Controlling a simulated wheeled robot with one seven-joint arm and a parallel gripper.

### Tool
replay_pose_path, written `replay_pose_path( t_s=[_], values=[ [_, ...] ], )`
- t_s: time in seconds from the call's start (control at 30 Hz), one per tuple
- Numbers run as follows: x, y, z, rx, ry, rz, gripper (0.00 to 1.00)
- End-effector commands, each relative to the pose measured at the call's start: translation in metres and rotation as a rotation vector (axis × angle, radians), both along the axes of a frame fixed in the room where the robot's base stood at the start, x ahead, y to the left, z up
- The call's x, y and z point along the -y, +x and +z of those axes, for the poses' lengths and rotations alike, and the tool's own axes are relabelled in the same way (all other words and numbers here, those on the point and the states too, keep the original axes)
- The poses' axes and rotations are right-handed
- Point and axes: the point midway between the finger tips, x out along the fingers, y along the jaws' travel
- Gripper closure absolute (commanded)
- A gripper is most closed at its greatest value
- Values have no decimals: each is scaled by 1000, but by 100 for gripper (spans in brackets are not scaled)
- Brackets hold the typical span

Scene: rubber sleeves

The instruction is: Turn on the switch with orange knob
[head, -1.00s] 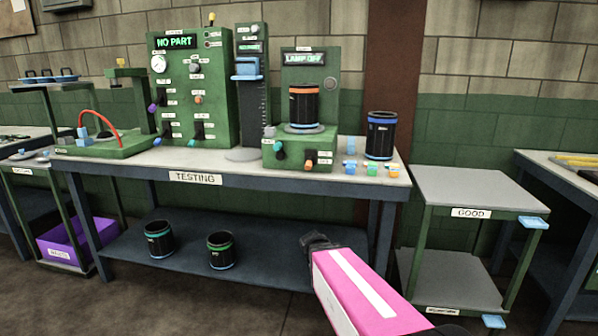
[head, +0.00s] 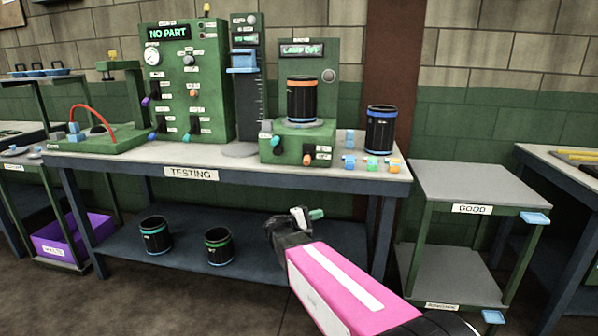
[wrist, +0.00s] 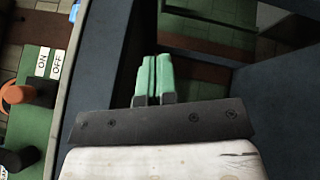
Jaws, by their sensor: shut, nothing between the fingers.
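The orange knob (head: 307,159) is on the front of the small green lamp tester (head: 292,145), which stands on the testing table. In the wrist view the orange knob (wrist: 17,93) is at the left edge, on a green panel beside ON and OFF labels (wrist: 50,62). The tester's sign (head: 303,49) reads LAMP OFF. My gripper (head: 317,214) is in front of the table, lower than the tabletop and the knob. In the wrist view its green fingertips (wrist: 153,75) are together and empty, to the right of the knob and apart from it.
A black sleeve with an orange band (head: 302,98) stands on the tester. A blue-banded sleeve (head: 380,130) and several small coloured pieces (head: 372,163) are to its right. Two sleeves (head: 219,246) stand on the lower shelf. A GOOD cart (head: 470,190) is at the right.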

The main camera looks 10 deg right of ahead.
Motion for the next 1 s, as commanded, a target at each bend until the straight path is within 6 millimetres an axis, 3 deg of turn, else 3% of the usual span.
replay_pose_path(
  t_s=[0.1, 0.3, 0.5, 0.67, 1.0],
  values=[
    [-28, 17, 24, 46, -162, 45, 100],
    [-76, 32, 60, 133, -407, 111, 100],
    [-111, 37, 80, 198, -560, 153, 100],
    [-122, 38, 86, 218, -606, 165, 100],
    [-122, 38, 87, 220, -608, 166, 100]
  ],
)
